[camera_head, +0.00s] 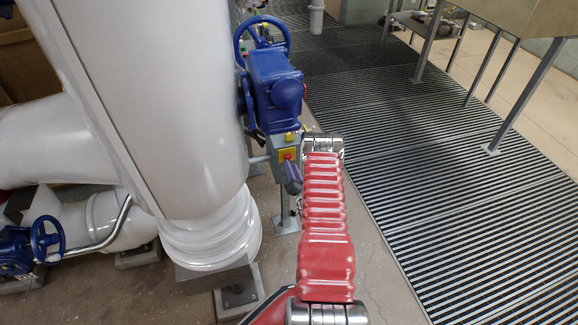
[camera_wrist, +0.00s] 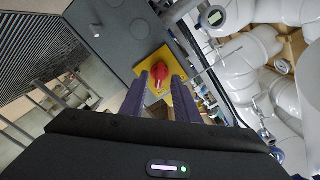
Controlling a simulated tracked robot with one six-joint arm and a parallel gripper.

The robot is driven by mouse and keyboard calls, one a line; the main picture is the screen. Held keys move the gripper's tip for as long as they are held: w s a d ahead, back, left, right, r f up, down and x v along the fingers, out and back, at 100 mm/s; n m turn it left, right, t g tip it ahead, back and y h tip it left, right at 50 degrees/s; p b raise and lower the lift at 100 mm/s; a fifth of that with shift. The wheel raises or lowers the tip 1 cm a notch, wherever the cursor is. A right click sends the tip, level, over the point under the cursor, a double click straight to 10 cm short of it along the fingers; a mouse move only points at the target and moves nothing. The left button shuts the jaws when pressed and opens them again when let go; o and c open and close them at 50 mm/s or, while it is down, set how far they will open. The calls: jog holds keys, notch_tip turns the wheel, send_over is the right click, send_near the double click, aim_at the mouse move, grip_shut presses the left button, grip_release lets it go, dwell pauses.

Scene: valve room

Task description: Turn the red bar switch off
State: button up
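The red bar switch (camera_wrist: 159,70) sits on a yellow plate (camera_wrist: 181,92) on a grey box (camera_wrist: 125,30) in the wrist view. In the head view, the switch (camera_head: 288,156) is a small red spot on its yellow plate, on the grey box below the blue actuator. My gripper (camera_wrist: 160,80) is open, its two dark fingers spread to either side of the switch. In the head view my gripper (camera_head: 292,180) is just in front of the switch, seen partly beside my red arm. I cannot tell whether the fingertips touch the plate or reach around the bar.
A large white pipe (camera_head: 165,100) stands close on the left. The blue actuator (camera_head: 275,90) with a blue handwheel (camera_head: 262,38) is above the box. A ribbed grating floor (camera_head: 440,170) lies open to the right, with metal legs (camera_head: 428,45) further back.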

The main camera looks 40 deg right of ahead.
jog(key=shift+x, duration=1.25)
grip_shut()
